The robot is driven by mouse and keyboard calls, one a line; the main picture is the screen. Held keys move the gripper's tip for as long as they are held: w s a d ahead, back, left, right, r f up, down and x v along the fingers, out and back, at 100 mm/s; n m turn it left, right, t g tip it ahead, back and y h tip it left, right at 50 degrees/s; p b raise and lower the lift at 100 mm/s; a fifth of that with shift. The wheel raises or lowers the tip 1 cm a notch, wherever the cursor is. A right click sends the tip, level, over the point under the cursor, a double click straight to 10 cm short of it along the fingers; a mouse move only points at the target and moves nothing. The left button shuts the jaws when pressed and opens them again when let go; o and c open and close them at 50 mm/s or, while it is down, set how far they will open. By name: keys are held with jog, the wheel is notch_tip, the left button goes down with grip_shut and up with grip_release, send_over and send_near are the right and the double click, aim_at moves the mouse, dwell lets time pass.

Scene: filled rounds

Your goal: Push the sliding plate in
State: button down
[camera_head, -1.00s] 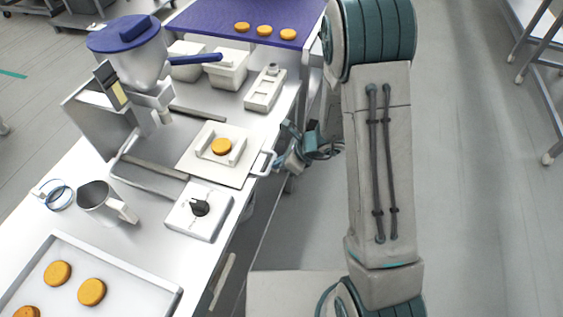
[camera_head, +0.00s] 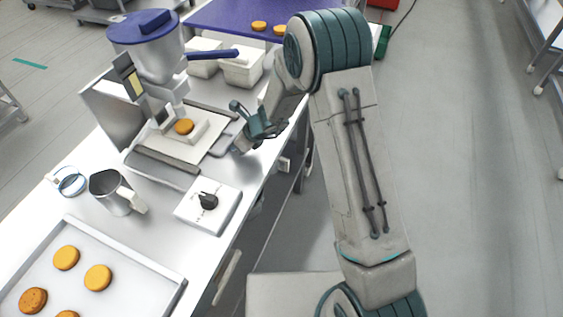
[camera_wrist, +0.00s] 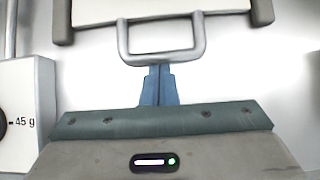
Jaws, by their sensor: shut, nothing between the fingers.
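The sliding plate (camera_head: 160,152) is a pale flat plate in the machine's frame, carrying one orange-brown round (camera_head: 184,127) between two raised blocks. It lies under the spout of the filling machine (camera_head: 150,60). In the wrist view the plate's edge (camera_wrist: 95,12) is at the top, with its grey loop handle (camera_wrist: 160,55) pointing towards me. My gripper (camera_head: 240,143) is shut and empty at the handle side of the plate. In the wrist view its blue fingertips (camera_wrist: 159,72) meet at the handle's outer bar and seem to touch it.
A white dial box (camera_head: 208,205) stands in front of the plate, with a metal jug (camera_head: 112,190) to its left. A tray (camera_head: 130,262) with several rounds is at the front. White containers (camera_head: 242,68) and a blue mat (camera_head: 215,17) are behind.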

jog(key=shift+w+a, duration=0.25)
jog(key=shift+w, duration=0.05)
jog(key=shift+a, duration=0.1)
jog(key=shift+s, duration=0.1)
